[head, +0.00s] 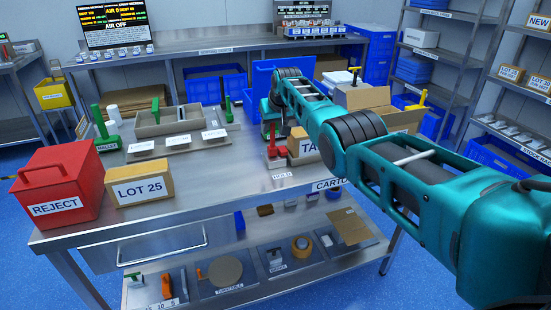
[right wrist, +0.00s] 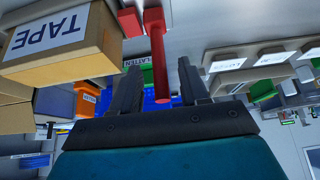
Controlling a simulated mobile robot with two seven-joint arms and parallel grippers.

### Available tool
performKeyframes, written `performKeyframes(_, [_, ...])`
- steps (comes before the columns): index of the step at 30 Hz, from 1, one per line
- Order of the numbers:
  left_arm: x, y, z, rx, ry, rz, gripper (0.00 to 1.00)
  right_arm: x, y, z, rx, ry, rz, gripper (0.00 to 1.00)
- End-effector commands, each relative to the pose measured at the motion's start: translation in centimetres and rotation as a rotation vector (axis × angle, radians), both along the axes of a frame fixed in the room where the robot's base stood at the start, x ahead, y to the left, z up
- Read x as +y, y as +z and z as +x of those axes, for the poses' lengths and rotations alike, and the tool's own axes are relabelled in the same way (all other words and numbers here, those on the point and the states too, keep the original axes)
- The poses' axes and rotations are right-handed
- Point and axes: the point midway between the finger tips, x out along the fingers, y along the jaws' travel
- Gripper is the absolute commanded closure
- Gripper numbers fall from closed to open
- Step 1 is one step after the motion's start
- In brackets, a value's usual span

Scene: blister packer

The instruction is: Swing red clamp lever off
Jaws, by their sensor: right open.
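The red clamp lever (right wrist: 157,50) runs as an upright bar from its red base (right wrist: 130,21) in the right wrist view, where the picture is upside down. In the head view the red clamp (head: 276,153) stands on the steel table beside the HOLD label. My right gripper (right wrist: 160,90) is open, with one dark finger on each side of the lever's end; I cannot tell whether either touches it. In the head view my right gripper (head: 270,132) is small and partly hidden, just above the clamp. My left gripper is not in view.
The TAPE box (head: 305,147) stands close beside the clamp; it also shows in the right wrist view (right wrist: 62,42). Green levers and a grey tray (head: 178,121) lie left. The red REJECT box (head: 58,187) and LOT 25 box (head: 140,183) stand front left. The table's front middle is clear.

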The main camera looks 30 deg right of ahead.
Motion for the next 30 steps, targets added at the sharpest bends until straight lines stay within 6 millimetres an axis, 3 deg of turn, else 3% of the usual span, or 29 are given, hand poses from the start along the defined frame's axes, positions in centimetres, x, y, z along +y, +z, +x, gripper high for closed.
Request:
performKeyframes(10, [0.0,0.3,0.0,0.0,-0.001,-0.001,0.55,0.0,0.2,0.0,0.0,0.0,0.0,0.55])
performKeyframes(20, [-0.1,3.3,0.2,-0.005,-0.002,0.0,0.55,0.3,2.3,-1.1,0.0,0.0,0.0,0.55])
performKeyframes(30, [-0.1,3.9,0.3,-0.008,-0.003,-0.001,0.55,0.6,4.3,-2.4,-0.002,0.001,0.0,0.55])
